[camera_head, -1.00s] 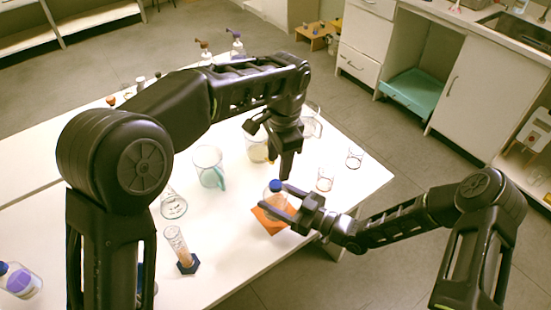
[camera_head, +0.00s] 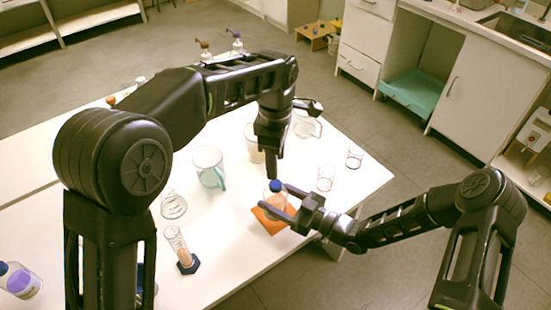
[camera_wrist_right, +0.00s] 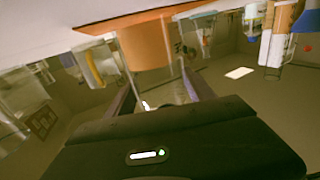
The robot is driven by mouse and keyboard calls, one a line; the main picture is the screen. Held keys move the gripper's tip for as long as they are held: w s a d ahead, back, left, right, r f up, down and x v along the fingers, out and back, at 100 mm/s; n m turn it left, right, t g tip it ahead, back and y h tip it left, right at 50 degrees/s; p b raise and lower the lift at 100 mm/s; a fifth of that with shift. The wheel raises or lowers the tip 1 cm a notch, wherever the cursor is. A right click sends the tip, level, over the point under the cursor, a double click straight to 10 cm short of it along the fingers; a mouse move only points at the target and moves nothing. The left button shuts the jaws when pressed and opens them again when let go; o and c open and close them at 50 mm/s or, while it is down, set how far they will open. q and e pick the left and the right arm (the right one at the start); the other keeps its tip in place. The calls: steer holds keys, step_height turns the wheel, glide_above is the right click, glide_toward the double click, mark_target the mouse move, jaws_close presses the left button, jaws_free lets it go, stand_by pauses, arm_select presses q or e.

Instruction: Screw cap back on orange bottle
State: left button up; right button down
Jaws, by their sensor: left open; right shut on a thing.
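The orange bottle (camera_head: 274,203), a small clear bottle with orange contents, stands upright over an orange square mat (camera_head: 273,224) near the table's front right edge. A blue cap (camera_head: 275,186) sits at its top; how tightly it sits cannot be told. My right gripper (camera_head: 277,203) is shut around the bottle from the right. My left gripper (camera_head: 272,174) is open and points down just above the cap; its fingers overlap in the head view. The right wrist view is tilted and blurred, with an orange shape between my right fingers.
A beaker with a teal handle (camera_head: 208,167), a flask (camera_head: 173,205) and a graduated cylinder (camera_head: 180,248) stand left of the bottle. Small beakers (camera_head: 326,178) (camera_head: 355,157) stand to the right. The white table (camera_head: 235,262) is bare at front.

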mark_target(275, 183)
arm_select(q)
steer(key=shift+n, duration=0.6)
steer(key=shift+f, duration=4)
jaws_close()
